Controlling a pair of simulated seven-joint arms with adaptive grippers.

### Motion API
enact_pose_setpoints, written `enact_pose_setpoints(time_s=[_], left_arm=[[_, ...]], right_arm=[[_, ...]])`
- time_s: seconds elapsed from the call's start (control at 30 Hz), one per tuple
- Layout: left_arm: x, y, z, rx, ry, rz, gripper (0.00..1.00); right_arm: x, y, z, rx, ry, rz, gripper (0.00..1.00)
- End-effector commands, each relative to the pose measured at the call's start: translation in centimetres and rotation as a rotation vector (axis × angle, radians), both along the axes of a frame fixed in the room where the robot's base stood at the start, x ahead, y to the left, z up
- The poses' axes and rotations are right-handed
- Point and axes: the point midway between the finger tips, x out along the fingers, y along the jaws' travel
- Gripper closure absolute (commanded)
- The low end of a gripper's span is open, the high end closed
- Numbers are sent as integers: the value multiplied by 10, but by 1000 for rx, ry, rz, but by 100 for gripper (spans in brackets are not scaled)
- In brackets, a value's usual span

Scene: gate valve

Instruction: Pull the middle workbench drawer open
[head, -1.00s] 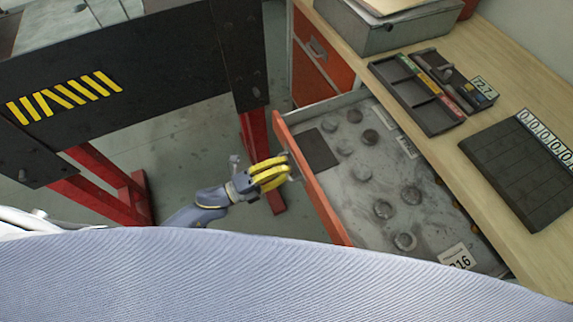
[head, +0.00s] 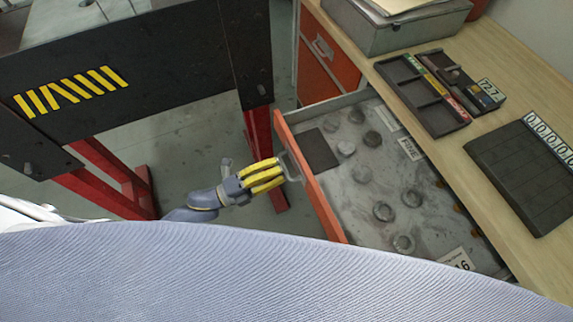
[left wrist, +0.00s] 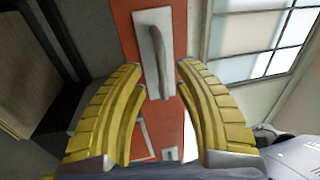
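The drawer (head: 326,208) with an orange front is pulled well out from the workbench in the head view. Its grey tray holds several round metal pieces. Its metal handle (head: 291,166) is on the outer face; the handle also shows in the left wrist view (left wrist: 160,50). My left gripper (head: 280,172) has yellow fingers, which are spread apart with their tips beside the handle. In the left wrist view the handle's bar lies between the open fingers, with gaps on both sides. My right gripper is not in view.
The wooden workbench top (head: 445,135) carries a grey metal box (head: 400,30), a dark divided tray (head: 420,95) and a black block (head: 520,175). Another orange drawer front (head: 325,58) is shut behind. A dark panel on red legs (head: 265,150) stands left; floor shows between.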

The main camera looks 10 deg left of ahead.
Motion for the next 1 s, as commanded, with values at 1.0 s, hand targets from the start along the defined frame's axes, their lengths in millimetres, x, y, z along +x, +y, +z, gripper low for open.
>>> enact_pose_setpoints(time_s=[1.0], left_arm=[[-45, 69, -15, 0, 0, 0, 68]], right_arm=[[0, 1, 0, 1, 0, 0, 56]])
